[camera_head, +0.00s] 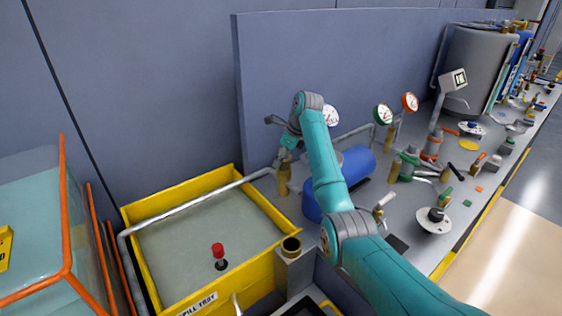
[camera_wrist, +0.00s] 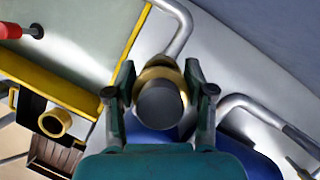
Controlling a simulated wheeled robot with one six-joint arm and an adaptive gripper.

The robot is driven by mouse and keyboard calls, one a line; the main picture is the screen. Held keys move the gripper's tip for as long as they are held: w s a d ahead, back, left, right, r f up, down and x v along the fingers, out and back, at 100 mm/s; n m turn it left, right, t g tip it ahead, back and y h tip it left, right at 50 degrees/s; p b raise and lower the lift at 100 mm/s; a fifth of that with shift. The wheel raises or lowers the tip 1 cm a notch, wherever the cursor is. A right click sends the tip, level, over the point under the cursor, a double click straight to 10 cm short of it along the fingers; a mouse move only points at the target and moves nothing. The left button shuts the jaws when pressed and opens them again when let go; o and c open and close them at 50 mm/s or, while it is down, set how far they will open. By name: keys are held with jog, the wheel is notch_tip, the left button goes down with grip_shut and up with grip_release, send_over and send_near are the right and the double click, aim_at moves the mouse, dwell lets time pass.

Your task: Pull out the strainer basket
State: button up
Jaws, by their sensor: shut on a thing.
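My gripper (camera_head: 289,140) is above the brass fitting (camera_head: 284,178) on the pipe at the back right of the yellow tray. In the wrist view, my gripper's fingers (camera_wrist: 160,88) stand on either side of a dark grey round piece (camera_wrist: 161,104), which I take to be the strainer basket. A brass collar (camera_wrist: 158,72) shows just beyond it, between the fingertips. The gripper is shut on this piece. I cannot tell how far the basket sits inside the fitting. My gripper and arm partly hide the fitting in the head view.
The yellow spill tray (camera_head: 262,206) holds greenish liquid and a red-knobbed piece (camera_head: 218,250). A blue cylinder (camera_head: 357,163), gauges (camera_head: 382,114) and valves crowd the bench right. A wall panel stands behind.

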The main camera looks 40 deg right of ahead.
jog(key=shift+r, duration=2.15)
